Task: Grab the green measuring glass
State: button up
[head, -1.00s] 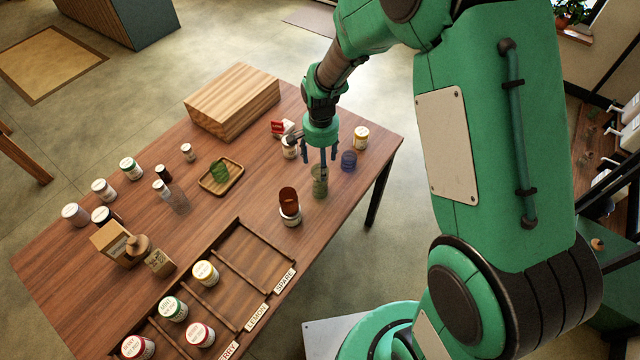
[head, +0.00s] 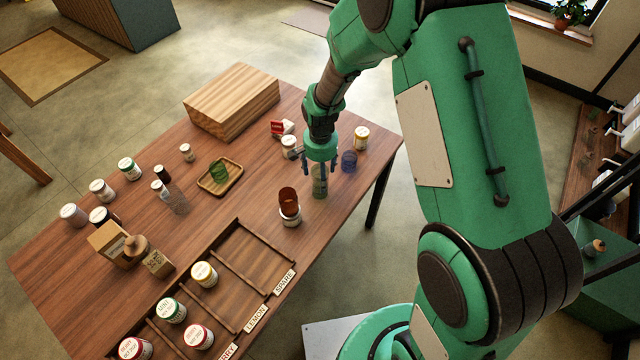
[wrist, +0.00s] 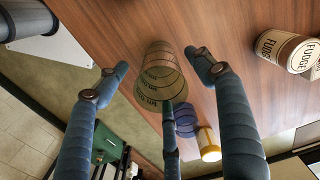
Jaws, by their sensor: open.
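The green measuring glass (head: 319,189) stands upright on the wooden table near its right edge, see-through with dark markings. My gripper (head: 320,168) is right above it, pointing down, with its fingers spread around the upper part of the glass. In the wrist view the green measuring glass (wrist: 158,72) lies between the open fingers of my gripper (wrist: 157,68), one finger to each side and a third below. I see no clear contact between fingers and glass.
A blue glass (head: 348,161) stands close to the right. A yellow-labelled jar (head: 361,138) and a divided rack (head: 232,290) are nearby.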

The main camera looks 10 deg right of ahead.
jog(key=shift+a+f+b, duration=0.1)
jog(key=shift+f+b, duration=0.4)
jog(key=shift+f, duration=1.85)
jog(key=c, duration=1.4)
jog(key=shift+r, duration=0.2)
jog(key=shift+r, duration=0.55)
jog(key=s+d+r+p, duration=0.1)
jog(key=s, duration=0.7)
jog(key=s+d+r+p, duration=0.1)
jog(key=s+r, duration=0.1)
jog(key=s, duration=0.5)
jog(key=shift+s+d+r+p, duration=0.25)
jog(key=shift+s+r+p, duration=0.05)
jog(key=shift+s+p, duration=0.1)
